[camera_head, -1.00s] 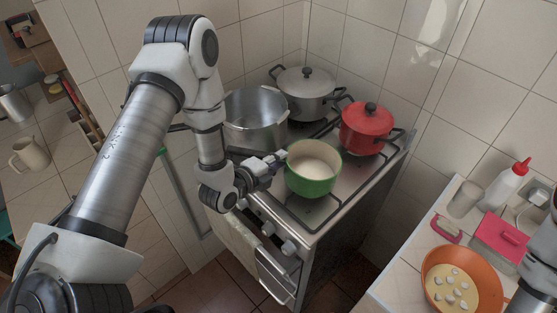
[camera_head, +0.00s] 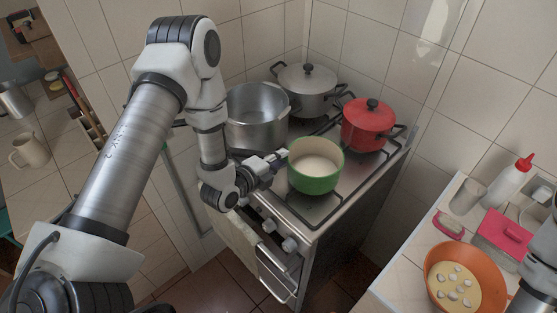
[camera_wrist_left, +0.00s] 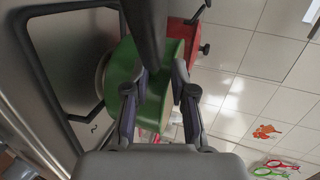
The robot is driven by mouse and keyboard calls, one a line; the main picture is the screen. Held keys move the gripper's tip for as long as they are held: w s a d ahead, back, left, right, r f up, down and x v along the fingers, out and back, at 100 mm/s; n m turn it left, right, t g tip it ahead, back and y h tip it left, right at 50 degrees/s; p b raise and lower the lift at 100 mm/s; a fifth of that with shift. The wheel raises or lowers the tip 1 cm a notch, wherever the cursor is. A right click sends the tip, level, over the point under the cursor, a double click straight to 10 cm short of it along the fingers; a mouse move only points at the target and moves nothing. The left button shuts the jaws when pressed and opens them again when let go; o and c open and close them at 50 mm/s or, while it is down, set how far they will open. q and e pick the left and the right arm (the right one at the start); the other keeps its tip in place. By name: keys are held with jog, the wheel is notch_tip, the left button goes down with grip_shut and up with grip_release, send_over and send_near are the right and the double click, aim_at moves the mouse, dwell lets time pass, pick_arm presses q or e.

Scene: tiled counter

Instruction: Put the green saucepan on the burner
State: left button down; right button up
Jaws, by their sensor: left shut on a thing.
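The green saucepan (camera_head: 314,183), with a pale inside, is upright over the front grate (camera_head: 318,209) of the stove. I cannot tell whether its base touches the grate. My left gripper (camera_head: 279,160) is at its left side, shut on its dark handle. In the left wrist view the handle (camera_wrist_left: 146,35) runs between the two fingers (camera_wrist_left: 160,92) towards the green wall (camera_wrist_left: 120,68). The burner under the saucepan is hidden.
A large steel pot (camera_head: 257,125), a lidded grey pot (camera_head: 307,95) and a lidded red pot (camera_head: 366,132) stand on the stove close around the saucepan. Tiled walls rise behind. A counter at right holds an orange pan (camera_head: 437,292), a pink-lidded box and a bottle.

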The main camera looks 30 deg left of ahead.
pick_arm(q)
jog(key=shift+s+f, duration=0.3)
jog(key=shift+f, duration=0.25)
jog(key=c, duration=0.9)
grip_release()
jog(key=shift+w, duration=0.1)
jog(key=shift+w+d+f, duration=0.1)
jog(key=shift+w, duration=0.2)
